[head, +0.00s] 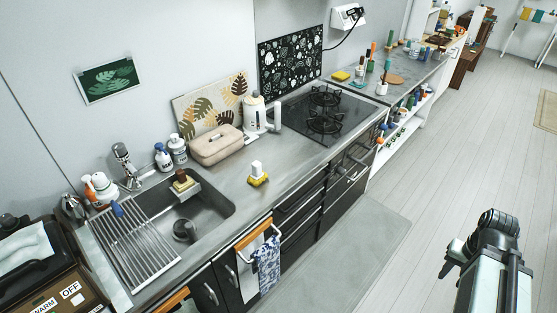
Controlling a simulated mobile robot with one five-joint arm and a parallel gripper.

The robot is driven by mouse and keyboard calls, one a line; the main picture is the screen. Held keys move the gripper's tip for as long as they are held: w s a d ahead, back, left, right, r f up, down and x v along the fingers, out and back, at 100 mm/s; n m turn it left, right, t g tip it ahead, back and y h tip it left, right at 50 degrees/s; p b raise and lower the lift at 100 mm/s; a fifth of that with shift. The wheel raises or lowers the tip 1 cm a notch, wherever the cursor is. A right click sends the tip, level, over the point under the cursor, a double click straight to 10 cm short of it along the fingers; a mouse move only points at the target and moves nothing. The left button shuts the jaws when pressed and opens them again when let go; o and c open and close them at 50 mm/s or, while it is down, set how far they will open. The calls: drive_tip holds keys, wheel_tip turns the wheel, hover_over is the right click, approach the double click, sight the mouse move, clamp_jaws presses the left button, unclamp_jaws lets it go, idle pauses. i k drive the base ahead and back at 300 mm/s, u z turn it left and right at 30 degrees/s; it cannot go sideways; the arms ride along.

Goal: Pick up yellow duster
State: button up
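My arm is at the lower right, over the floor and well apart from the counter. My gripper (455,257) seems to be the dark end piece there; its fingers cannot be made out, so I cannot tell whether it is open or holds anything.
Near the yellow item are a beige case (215,147), a white kettle (255,114) and the sink (200,205) with a drying rack (135,245). The stove (325,110) is further right. The floor (430,170) is clear.

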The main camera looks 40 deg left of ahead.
sight(259, 176)
drive_tip(key=u, duration=0.05)
drive_tip(key=i, duration=2.85)
drive_tip(key=u, duration=5.05)
drive_tip(key=i, duration=1.05)
drive_tip(key=z, duration=0.05)
